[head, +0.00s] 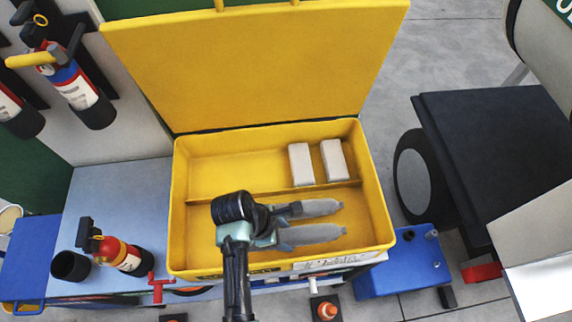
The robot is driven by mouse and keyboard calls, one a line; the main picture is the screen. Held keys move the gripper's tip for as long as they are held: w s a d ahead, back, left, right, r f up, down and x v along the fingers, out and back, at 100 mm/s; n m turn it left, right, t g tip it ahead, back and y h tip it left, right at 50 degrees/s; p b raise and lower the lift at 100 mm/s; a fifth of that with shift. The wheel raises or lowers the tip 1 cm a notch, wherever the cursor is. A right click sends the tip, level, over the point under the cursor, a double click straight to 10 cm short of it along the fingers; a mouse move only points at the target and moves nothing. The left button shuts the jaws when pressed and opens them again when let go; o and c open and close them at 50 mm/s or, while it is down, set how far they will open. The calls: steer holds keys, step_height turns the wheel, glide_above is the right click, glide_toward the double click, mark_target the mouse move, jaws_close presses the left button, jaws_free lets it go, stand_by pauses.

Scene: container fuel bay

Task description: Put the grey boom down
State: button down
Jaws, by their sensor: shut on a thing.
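My gripper (290,214) is over the front compartment of an open yellow case (184,210), pointing right. It is shut on a grey boom (320,207), a long pale grey roll with a narrowed right end. A second, similar grey shape (312,233) lies alongside, just nearer the case's front wall. The gripper's body partly hides the left ends of both. I cannot tell whether the held boom touches the case floor.
Two pale blocks (302,164) (333,160) stand in the back compartment, behind a yellow divider (220,199). The yellow lid (255,65) stands open behind. A small fire extinguisher (118,252) and a black cup (70,266) are left of the case. A blue box (402,272) is at right.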

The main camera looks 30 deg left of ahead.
mark_target(285, 240)
steer(key=shift+f, duration=2.2)
steer(key=shift+f, duration=0.15)
steer(key=shift+c, duration=1)
jaws_free()
